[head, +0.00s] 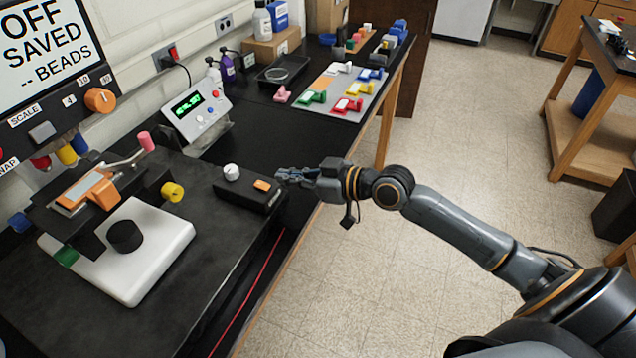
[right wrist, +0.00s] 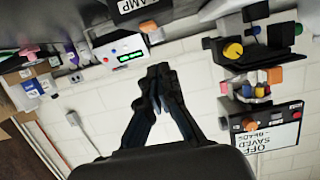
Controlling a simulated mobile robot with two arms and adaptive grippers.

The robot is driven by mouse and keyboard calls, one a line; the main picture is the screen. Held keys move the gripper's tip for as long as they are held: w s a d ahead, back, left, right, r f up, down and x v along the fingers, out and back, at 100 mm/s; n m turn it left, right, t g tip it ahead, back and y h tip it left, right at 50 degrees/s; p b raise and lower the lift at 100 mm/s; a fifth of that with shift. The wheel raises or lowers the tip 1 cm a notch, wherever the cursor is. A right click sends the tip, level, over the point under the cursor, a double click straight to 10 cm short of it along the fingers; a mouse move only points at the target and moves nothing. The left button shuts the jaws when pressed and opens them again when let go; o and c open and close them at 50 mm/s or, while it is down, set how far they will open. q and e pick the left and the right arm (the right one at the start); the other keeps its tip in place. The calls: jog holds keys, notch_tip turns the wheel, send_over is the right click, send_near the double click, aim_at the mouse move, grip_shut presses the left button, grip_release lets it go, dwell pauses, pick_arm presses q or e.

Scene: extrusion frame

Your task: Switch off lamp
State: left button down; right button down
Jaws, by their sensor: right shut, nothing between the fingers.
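A low black box (head: 250,194) with a white knob (head: 232,172) and an orange switch (head: 262,185) lies at the table's right edge. In the right wrist view, upside down, its label (right wrist: 135,4) is partly cut off and ends in "AMP"; the orange switch (right wrist: 148,26) shows below it. My right gripper (head: 281,175) is shut and empty, its tips just right of the orange switch; I cannot tell if they touch the box. It also shows in the wrist view (right wrist: 157,72). No lit lamp is clearly visible. My left gripper is not in view.
A microscope-like device with a white base (head: 155,255) stands left of the box. A control unit with a green display (head: 196,118) is behind it. A screen (head: 45,45) reads "OFF SAVED -- BEADS". A grey tray (head: 342,97) holds coloured parts.

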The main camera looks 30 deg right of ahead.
jog(key=v, duration=0.2)
jog(key=b+v, duration=0.1)
jog(key=v, duration=0.1)
jog(key=f+b+v, duration=0.1)
jog(key=shift+s+d+r, duration=0.15)
jog(key=shift+s+d, duration=0.15)
jog(key=shift+s, duration=0.1)
